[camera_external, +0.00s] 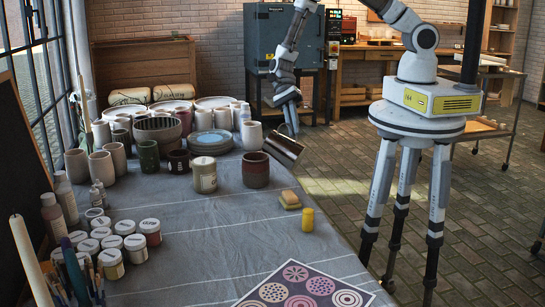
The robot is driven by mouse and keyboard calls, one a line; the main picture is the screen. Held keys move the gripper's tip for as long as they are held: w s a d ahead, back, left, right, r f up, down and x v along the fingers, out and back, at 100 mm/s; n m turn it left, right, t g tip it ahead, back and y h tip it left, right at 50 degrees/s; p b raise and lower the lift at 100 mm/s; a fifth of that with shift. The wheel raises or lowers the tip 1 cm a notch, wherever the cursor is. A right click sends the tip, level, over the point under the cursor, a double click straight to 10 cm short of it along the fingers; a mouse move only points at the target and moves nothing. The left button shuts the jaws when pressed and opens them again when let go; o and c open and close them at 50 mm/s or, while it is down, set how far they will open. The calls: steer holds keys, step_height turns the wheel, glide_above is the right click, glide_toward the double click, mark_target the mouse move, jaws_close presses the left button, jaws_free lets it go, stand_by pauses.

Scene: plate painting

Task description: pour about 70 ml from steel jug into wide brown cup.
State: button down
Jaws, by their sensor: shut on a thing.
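The steel jug (284,150) hangs in the air over the right edge of the table, clearly tilted. My gripper (291,122) is shut on it from above. The inside of the jug and any liquid in it cannot be made out. A wide brown cup (255,171) stands upright on the table, just left of and below the jug in the picture. The jug and this cup appear apart. The inside of the cup is too small to judge. A smaller dark brown cup (178,162) stands further left.
A cream lidded jar (204,175) stands left of the wide brown cup. Stacked plates (210,142) and several cups stand behind. A sponge (290,199) and a yellow cylinder (307,220) lie in front. The grey cloth (210,240) is bare in the middle.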

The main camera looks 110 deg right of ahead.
steer(key=shift+w+d+r+y+p, duration=0.25)
steer(key=shift+r+y+p, duration=0.05)
steer(key=shift+r+p, duration=0.2)
steer(key=shift+w+d+g, duration=0.2)
steer(key=shift+w+g, duration=0.05)
steer(key=shift+g, duration=0.05)
steer(key=shift+w+d+r+m+g+y, duration=0.15)
steer(key=shift+w+d+r+m+y, duration=0.1)
steer(key=shift+w+d+r+y, duration=0.15)
steer(key=shift+w+d+r+m+g+y, duration=0.15)
steer(key=shift+w+d+m+y, duration=0.15)
steer(key=shift+w+d, duration=0.2)
stand_by(1.4)
steer(key=shift+w+d+r, duration=0.15)
steer(key=shift+w, duration=0.05)
stand_by(0.6)
